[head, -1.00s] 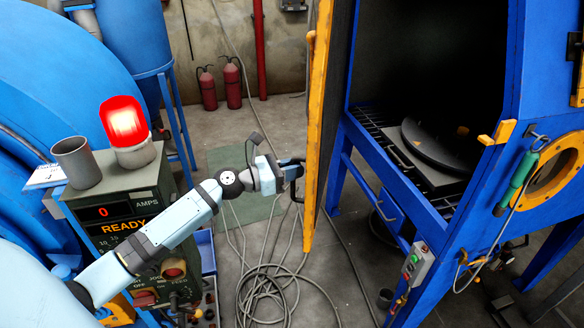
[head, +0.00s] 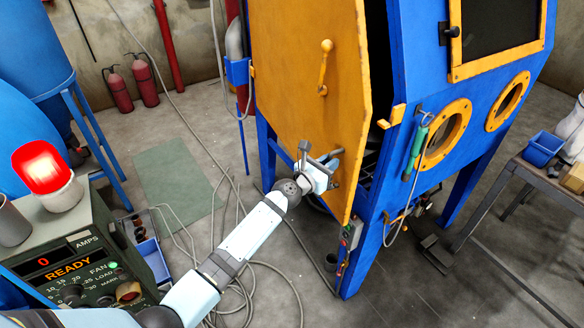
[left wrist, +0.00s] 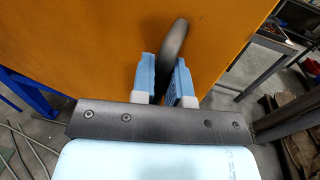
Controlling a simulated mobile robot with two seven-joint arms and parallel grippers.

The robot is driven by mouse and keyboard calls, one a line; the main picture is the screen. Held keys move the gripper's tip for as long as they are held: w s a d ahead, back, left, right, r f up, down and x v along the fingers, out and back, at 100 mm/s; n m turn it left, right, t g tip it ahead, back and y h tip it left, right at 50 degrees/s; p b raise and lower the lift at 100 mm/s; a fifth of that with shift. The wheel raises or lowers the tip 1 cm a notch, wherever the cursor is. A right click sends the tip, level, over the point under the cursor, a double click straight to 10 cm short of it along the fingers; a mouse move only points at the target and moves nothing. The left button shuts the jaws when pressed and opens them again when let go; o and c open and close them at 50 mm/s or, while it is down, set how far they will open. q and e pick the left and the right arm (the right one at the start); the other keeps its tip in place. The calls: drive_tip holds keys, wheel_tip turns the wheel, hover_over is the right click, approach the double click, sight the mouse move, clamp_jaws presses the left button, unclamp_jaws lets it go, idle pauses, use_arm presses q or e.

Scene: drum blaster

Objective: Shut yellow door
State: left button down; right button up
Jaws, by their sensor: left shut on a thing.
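The yellow door (head: 295,90) of the blue blasting cabinet (head: 415,75) stands ajar. A dark gap shows between its right edge and the cabinet frame. A yellow lever (head: 325,68) is on its upper outer face. My left gripper (head: 330,172) is at the lower right part of the door, on its outer side. In the left wrist view, my left gripper (left wrist: 164,88) is shut on a dark curved door handle (left wrist: 177,40), with a blue finger on each side of it. The yellow door (left wrist: 90,45) fills much of that view. My right gripper is not in view.
A green control box (head: 85,255) with a lit red lamp (head: 45,168) stands at the left. Grey hoses (head: 265,268) lie on the floor below my arm. A work table (head: 550,180) stands at the right. A yellow latch piece (head: 392,117) projects from the cabinet front.

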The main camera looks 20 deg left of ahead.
use_arm(q)
drive_tip(key=w+d+b, duration=0.2)
drive_tip(key=w+d, duration=0.4)
drive_tip(key=d, duration=0.1)
drive_tip(key=shift+w+d+r, duration=0.15)
drive_tip(key=shift+w+r, duration=0.1)
drive_tip(key=shift+d, duration=0.1)
drive_tip(key=c, duration=1.5)
unclamp_jaws()
drive_tip(key=shift+w, duration=0.1)
drive_tip(key=o, duration=0.4)
drive_tip(key=shift+d+f, duration=0.1)
drive_tip(key=shift+d, duration=0.1)
drive_tip(key=shift+c, duration=0.2)
drive_tip(key=shift+a+f, duration=0.1)
drive_tip(key=shift+f, duration=0.1)
